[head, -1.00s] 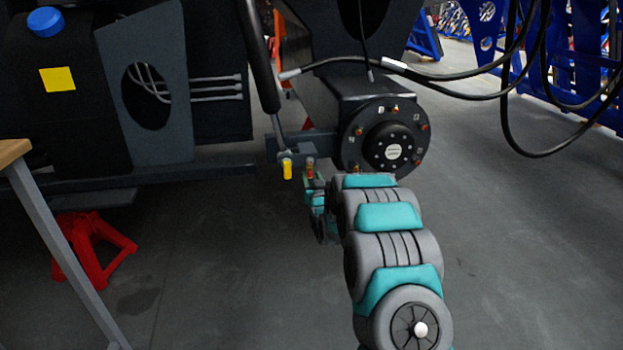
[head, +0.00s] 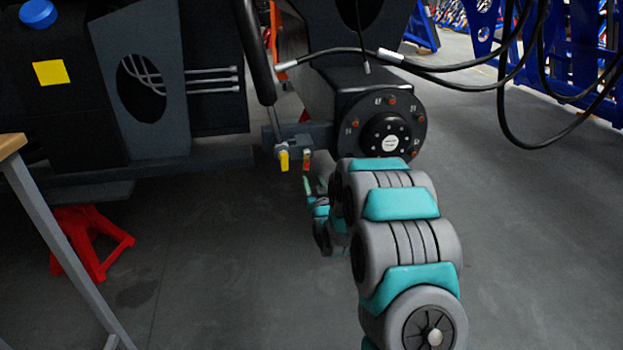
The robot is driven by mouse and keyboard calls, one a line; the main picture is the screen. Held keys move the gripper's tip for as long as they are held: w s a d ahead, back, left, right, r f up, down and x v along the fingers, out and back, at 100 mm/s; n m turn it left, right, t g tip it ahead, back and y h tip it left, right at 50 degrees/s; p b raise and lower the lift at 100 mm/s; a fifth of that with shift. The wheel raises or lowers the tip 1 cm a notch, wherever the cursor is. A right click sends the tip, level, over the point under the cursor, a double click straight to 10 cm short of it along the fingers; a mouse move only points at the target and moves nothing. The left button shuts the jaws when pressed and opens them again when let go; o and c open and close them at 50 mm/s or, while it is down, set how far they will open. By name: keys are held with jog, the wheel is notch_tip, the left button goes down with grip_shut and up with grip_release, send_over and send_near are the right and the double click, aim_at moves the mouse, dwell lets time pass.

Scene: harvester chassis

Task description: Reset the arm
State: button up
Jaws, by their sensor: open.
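My grey and teal arm reaches from the bottom right toward the harvester chassis (head: 215,158). My gripper (head: 308,182) is small at the far end of the arm, just below the chassis and left of the dark wheel hub (head: 390,142). It is open, with nothing seen between its fingers. The wrist and arm links partly hide it. A yellow-handled fitting (head: 284,160) hangs from the chassis beside it on the left. I cannot tell whether the gripper touches anything.
A red stand (head: 85,245) is under the chassis at left, behind a table leg (head: 60,245). Black hoses (head: 460,80) loop across the upper right toward blue racks (head: 590,60). The grey floor (head: 540,230) at right is clear.

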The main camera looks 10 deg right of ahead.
jog(key=shift+s, duration=0.1)
jog(key=s+a+r+g+p, duration=0.1)
jog(key=s+r+g, duration=0.3)
jog(key=s, duration=1.6)
jog(key=s+a+r+g+p, duration=0.1)
jog(key=s+r+g+p, duration=0.3)
jog(key=s+g, duration=0.5)
jog(key=s+a+r+n+g+p, duration=0.1)
jog(key=s+r+g, duration=0.3)
jog(key=s, duration=2.7)
jog(key=g+p, duration=0.1)
jog(key=g, duration=0.1)
jog(key=shift+s+a+r+g+p, duration=0.15)
jog(key=shift+r+g+p, duration=0.25)
